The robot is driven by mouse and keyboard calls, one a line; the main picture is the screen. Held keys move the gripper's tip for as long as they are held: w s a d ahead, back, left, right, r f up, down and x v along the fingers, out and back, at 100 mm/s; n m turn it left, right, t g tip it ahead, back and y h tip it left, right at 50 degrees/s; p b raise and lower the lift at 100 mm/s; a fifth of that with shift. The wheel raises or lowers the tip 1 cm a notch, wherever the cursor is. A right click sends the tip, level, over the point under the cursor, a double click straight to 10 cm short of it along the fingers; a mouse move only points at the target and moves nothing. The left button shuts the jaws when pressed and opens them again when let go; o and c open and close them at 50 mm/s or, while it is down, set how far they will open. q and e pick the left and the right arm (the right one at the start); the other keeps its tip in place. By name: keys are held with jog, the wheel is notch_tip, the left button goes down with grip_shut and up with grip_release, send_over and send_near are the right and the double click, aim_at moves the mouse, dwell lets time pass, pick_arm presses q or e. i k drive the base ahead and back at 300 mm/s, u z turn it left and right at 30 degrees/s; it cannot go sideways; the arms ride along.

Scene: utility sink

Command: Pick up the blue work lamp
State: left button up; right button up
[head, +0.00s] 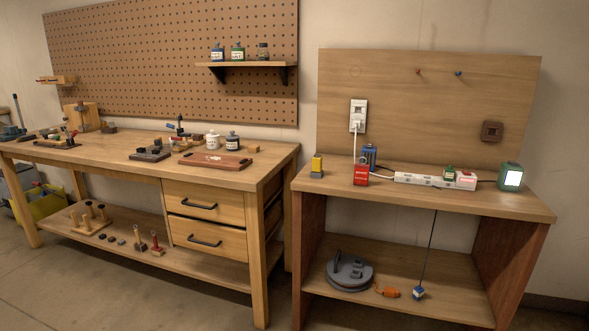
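A small blue block-shaped item (370,153), which looks like the blue work lamp, stands upright on the top of the right-hand bench (450,201). A red item (361,175) stands just in front of it and hides part of its lower side. A green lamp (510,176) with a bright white face stands at the right end of the same bench. Neither of my grippers is in view.
A white power strip (428,180) with plugs and a cable lies between the two lamps. A yellow-topped item (317,166) stands to the left. A cable reel (349,272) sits on the lower shelf. The front strip of the benchtop is clear.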

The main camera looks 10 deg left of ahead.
aim_at(371, 155)
jog(key=u, duration=1.75)
jog(key=i, duration=1.65)
jog(key=z, duration=1)
jog(key=i, duration=1.05)
jog(key=z, duration=1.2)
